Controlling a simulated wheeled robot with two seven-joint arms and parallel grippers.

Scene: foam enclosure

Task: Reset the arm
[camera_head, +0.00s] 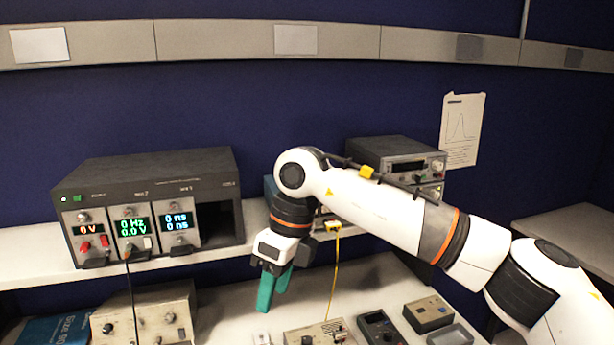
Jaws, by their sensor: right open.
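My right arm (390,205) comes in from the lower right and bends down at its wrist near the middle of the view. Its gripper (268,300) has green fingers and points down above the white lower bench (385,283). The gripper is open, and I see nothing between its fingers. My left gripper is not in view.
A dark instrument rack (150,170) with lit displays stands on the shelf at left. More instruments (395,150) sit behind my right arm. Small boxes (428,313) and a panel with a yellow cable (333,280) lie on the bench. A blue book (55,330) is lower left.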

